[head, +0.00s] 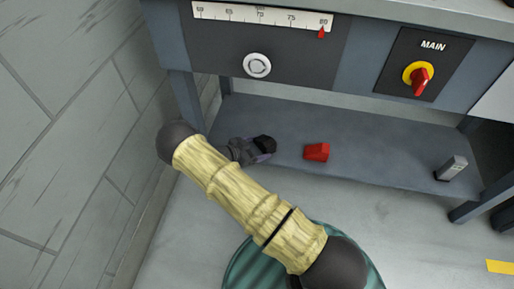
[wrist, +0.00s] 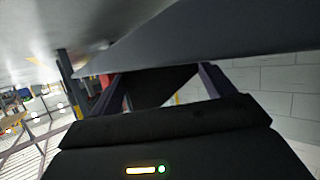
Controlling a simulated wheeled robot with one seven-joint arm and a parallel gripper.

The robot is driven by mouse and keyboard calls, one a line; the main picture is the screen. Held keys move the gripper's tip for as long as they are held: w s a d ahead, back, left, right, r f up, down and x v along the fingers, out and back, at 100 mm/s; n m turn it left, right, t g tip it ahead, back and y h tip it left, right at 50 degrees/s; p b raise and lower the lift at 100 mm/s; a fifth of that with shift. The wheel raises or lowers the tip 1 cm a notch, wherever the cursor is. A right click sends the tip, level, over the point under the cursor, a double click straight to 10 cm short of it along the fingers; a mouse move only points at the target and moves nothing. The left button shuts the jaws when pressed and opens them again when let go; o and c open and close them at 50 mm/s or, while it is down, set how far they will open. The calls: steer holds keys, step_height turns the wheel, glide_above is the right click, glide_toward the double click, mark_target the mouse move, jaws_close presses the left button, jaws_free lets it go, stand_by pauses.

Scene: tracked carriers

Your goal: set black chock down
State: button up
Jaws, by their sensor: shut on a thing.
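The black chock (head: 265,143) is at the end of my gripper (head: 260,151), over the left part of the grey lower shelf (head: 360,140) under the bench. In the wrist view the dark chock (wrist: 160,86) sits between the two fingers of my gripper (wrist: 162,84), which are shut on it. The chock's underside is hidden, so I cannot tell whether it touches the shelf. My arm covers part of the shelf's left front edge.
A red block (head: 316,152) stands on the shelf just right of my gripper. A grey metal piece (head: 452,168) is near the shelf's right end. The shelf between them is clear. The bench front (head: 350,50) overhangs, and a block wall (head: 70,110) is close at left.

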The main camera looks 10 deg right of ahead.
steer(key=o, duration=1.1)
steer(key=shift+r, duration=0.2)
steer(key=p+v, duration=0.5)
steer(key=v, duration=0.7)
